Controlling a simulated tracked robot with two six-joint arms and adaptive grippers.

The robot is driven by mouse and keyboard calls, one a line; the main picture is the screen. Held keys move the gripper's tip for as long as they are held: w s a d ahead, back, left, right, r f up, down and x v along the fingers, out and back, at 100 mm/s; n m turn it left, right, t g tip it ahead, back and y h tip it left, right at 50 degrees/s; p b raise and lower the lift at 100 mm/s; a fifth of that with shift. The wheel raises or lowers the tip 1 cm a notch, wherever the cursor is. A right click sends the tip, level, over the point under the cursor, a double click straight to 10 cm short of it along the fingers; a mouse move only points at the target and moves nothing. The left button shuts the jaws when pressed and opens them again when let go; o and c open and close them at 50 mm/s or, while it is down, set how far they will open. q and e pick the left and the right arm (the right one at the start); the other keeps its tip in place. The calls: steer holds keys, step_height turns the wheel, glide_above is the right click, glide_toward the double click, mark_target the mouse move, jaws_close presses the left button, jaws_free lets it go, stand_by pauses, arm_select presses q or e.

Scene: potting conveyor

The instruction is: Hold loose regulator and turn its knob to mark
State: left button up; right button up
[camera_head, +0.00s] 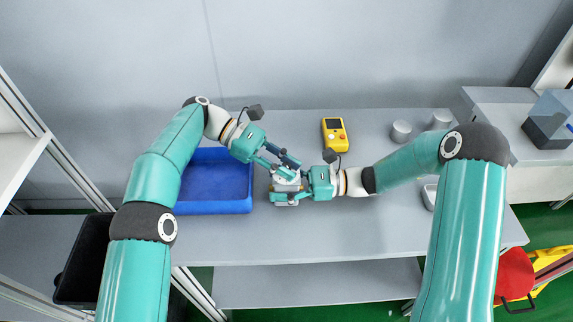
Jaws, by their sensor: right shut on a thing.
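The regulator (286,186), a small pale block with a light top part, is at the middle of the table, just right of the blue bin. My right gripper (293,192) is shut on it from the right side. My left gripper (291,168) comes down from the upper left, its two fingers apart at the regulator's top. The fingers cover the knob, so the knob and its mark cannot be made out. I cannot tell whether the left fingers touch the knob.
A blue bin (213,208) stands left of the regulator. A yellow handheld device (335,135) lies behind my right gripper. Two grey round pieces (401,131) stand at the back right. The table front (330,235) is clear.

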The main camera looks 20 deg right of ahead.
arm_select(q)
steer(key=o, duration=0.5)
steer(key=shift+w, duration=0.1)
steer(key=shift+c, duration=0.2)
steer(key=shift+r+n+t+h, duration=0.15)
steer(key=shift+n+t+h, duration=0.15)
steer(key=shift+n+t, duration=0.1)
steer(key=shift+n+t+h, duration=1)
steer(key=shift+n+t, duration=0.8)
steer(key=shift+t, duration=0.1)
steer(key=shift+a+n+t, duration=0.3)
steer(key=shift+t, duration=0.1)
steer(key=v, duration=1.1)
steer(key=shift+w, duration=0.2)
steer(key=shift+a, duration=0.15)
